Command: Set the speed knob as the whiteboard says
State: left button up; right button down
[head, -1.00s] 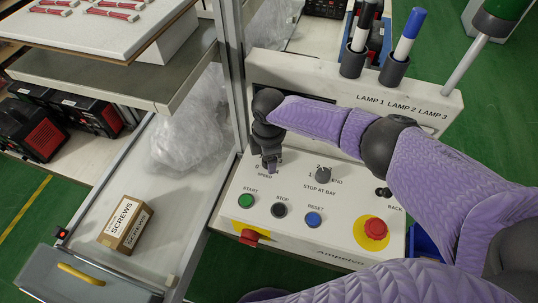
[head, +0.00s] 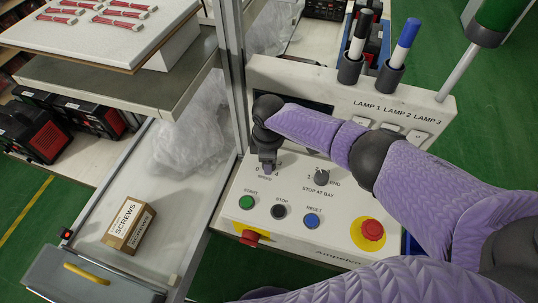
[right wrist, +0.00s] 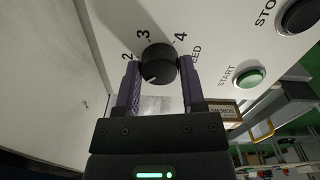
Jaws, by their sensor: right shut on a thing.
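The speed knob (right wrist: 157,63) is black and round with a white mark. In the right wrist view it sits between the two fingers of my right gripper (right wrist: 159,80), which is shut on it. The numbers 2, 3 and 4 show around it. I cannot read the setting surely. In the head view my right gripper (head: 267,166) points down at the panel's left part, above the SPEED label, and hides most of the knob. The whiteboard is not in view. My left gripper is not in view.
The white control panel (head: 238,220) has green START (head: 247,202), black STOP (head: 279,211) and blue RESET (head: 312,220) buttons. It also has a stop-at-bay knob (head: 321,177) and a red mushroom button (head: 372,230). A metal post (head: 234,70) stands close left of my gripper.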

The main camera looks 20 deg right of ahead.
jog(key=m+p, duration=0.1)
jog(key=m, duration=0.2)
jog(key=shift+r, duration=0.1)
jog(key=m+p, duration=0.1)
jog(key=m, duration=0.3)
jog(key=shift+p, duration=0.3)
jog(key=m, duration=0.4)
jog(key=shift+p, duration=0.4)
jog(key=m, duration=0.4)
jog(key=shift+m+p, duration=0.3)
jog(key=m, duration=0.2)
jog(key=shift+m, duration=0.4)
jog(key=m, duration=0.7)
jog(key=shift+p, duration=0.3)
jog(key=m, duration=0.4)
jog(key=shift+m, duration=1.6)
